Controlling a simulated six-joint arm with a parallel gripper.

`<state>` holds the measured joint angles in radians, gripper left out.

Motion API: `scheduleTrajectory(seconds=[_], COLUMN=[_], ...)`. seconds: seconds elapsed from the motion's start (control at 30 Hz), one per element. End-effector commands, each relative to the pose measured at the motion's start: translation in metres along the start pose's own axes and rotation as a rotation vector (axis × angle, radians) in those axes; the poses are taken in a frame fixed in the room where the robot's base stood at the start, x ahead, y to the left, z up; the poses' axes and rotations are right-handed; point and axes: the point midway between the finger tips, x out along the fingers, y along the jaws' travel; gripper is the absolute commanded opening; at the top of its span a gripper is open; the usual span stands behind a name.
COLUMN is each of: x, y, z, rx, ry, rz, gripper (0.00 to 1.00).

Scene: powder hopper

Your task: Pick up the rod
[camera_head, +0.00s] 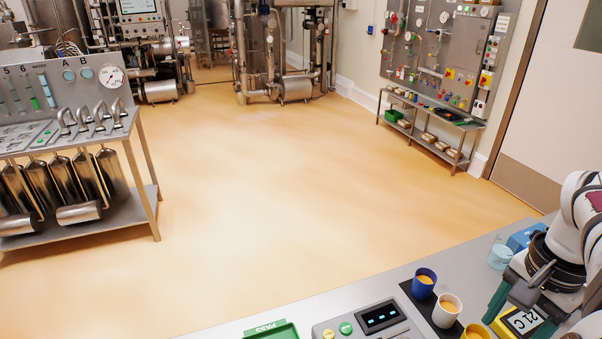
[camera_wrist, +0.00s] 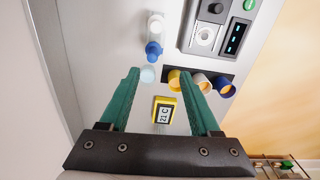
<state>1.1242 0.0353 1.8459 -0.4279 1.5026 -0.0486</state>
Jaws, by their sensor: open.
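I cannot make out a rod in either view; it may be hidden or too small to tell. My gripper (camera_wrist: 158,72) is open, with two green fingers spread apart and nothing seen between their pads. In the head view my gripper (camera_head: 518,312) is at the right, over the grey bench. A yellow thermometer with a "21 C" display (camera_wrist: 164,110) lies below the fingers in the wrist view. It also shows in the head view (camera_head: 522,321), partly hidden by the gripper.
Blue (camera_head: 424,283), white (camera_head: 447,310) and yellow (camera_head: 476,332) cups stand on a black strip. A pale translucent cup (camera_head: 499,257) and a blue item (camera_head: 524,237) are further right. A control panel (camera_head: 368,322) and a green tray (camera_head: 272,330) lie left.

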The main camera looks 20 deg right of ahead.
Motion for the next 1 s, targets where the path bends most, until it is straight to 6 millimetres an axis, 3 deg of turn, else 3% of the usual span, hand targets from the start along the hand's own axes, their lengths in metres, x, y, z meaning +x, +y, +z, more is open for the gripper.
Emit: scheduleTrajectory(seconds=[0.03,0.13,0.4,0.57,0.73,0.83,1.0], x=[0.0,0.011,0.086,0.107,0.141,0.154,0.158], y=[0.011,0.019,0.018,0.018,0.015,0.015,0.015], z=[-0.011,-0.018,-0.017,-0.018,-0.016,-0.016,-0.017], rx=[0.037,0.058,0.056,0.056,0.055,0.055,0.056], ry=[0.003,0.004,0.002,0.005,0.003,0.006,0.008], rz=[0.004,0.008,0.009,0.008,0.008,0.008,0.007], gripper=[0.64,0.64,0.64,0.64,0.64,0.64,0.64])
